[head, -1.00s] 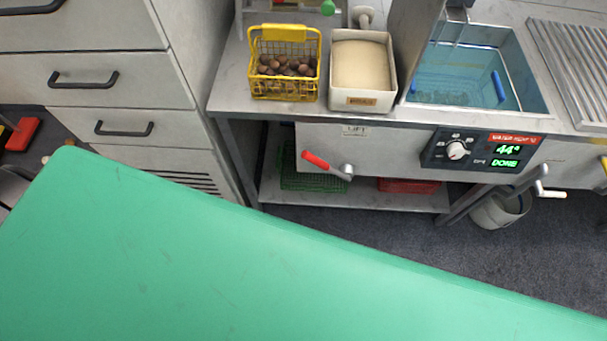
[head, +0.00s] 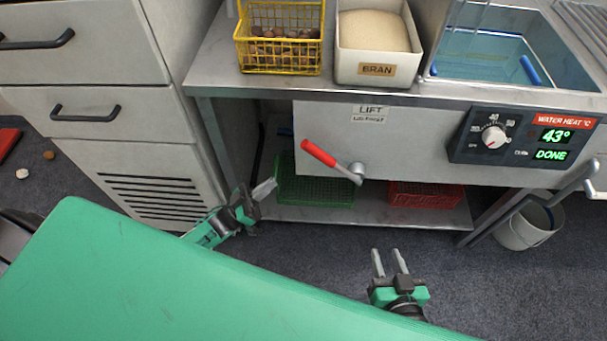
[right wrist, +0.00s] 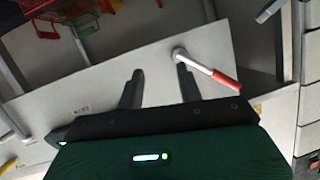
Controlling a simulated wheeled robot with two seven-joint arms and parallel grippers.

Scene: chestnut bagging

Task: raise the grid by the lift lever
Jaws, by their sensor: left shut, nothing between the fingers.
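The lift lever, with a red grip (head: 318,153) and a grey metal arm, sticks out from its pivot on the steel front panel under the "LIFT" label (head: 370,109). It slants up to the left. It also shows in the right wrist view (right wrist: 222,79), close to the right finger. My left gripper (head: 264,188) is shut and empty, low and left of the lever. My right gripper (head: 389,262) is open and empty, below and right of the lever. The water basin (head: 490,62) is at the upper right; the grid in it is not clearly visible.
A yellow wire basket of chestnuts (head: 281,58) and a white bran box (head: 376,70) stand on the counter. The heat panel (head: 525,137) reads 43° and DONE. Green (head: 315,190) and red (head: 425,195) crates sit on the lower shelf. A bucket (head: 528,228) stands at right.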

